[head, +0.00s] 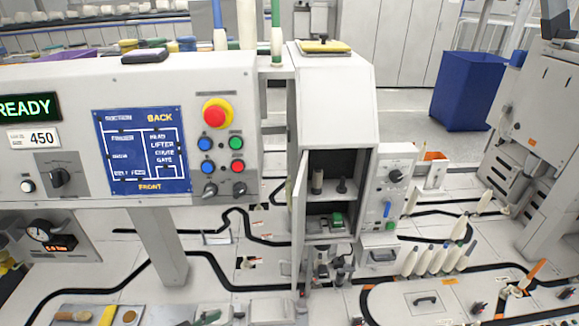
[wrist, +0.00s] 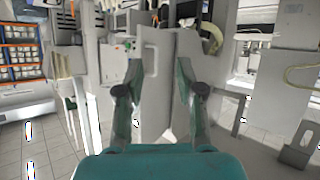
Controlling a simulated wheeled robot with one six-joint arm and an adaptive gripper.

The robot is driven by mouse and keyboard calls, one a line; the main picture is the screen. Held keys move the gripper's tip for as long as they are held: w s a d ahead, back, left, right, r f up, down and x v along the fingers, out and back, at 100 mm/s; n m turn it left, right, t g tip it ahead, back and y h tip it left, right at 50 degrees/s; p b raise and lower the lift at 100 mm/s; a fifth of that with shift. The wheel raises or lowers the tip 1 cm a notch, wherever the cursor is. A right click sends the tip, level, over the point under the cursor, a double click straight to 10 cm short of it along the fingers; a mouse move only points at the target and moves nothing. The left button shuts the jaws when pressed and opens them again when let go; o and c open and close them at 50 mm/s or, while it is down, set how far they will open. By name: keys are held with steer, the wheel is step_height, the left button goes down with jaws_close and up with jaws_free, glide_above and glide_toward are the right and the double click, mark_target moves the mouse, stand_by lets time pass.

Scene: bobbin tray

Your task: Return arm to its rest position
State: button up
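My gripper (wrist: 157,75) shows in the wrist view with its two dark green fingers spread apart and nothing between them. Behind the gap stands a pale grey panel with a slot-shaped handle (wrist: 152,58); the fingers' distance from it is hard to tell. I cannot make out my gripper or arm in the head view.
In the head view, a control panel (head: 240,72) with a red stop button (head: 217,112) fills the left. A white cabinet (head: 335,88) has its narrow door (head: 300,215) open. Several pale bobbins (head: 437,258) stand at right, and a blue bin (head: 468,92) behind.

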steer(key=s+d+f+n+y, duration=0.25)
steer(key=d+f+n, duration=0.25)
steer(key=d+f, duration=1.05)
steer(key=s+d+f+n+y, duration=0.2)
steer(key=s+d, duration=0.3)
steer(key=d, duration=0.1)
steer(key=s+d+f+n+y, duration=0.1)
steer(key=s+d+f+y, duration=0.15)
steer(key=s+d, duration=0.35)
steer(key=s+d+r+n+t+y, duration=0.1)
steer(key=s+d+r+y, duration=0.1)
steer(key=s+d+r, duration=0.3)
steer(key=s+d+r+y, duration=0.1)
steer(key=s+r, duration=0.3)
steer(key=s, duration=0.4)
steer(key=s+d+r+t, duration=0.1)
steer(key=s+r, duration=0.2)
steer(key=r, duration=0.3)
steer(key=s+d+r+m+t+h, duration=0.1)
steer(key=s+r+t, duration=0.1)
steer(key=r, duration=0.5)
steer(key=s+d+r+t, duration=0.1)
steer(key=s+r, duration=0.3)
steer(key=r, duration=0.2)
steer(key=shift+r, duration=0.3)
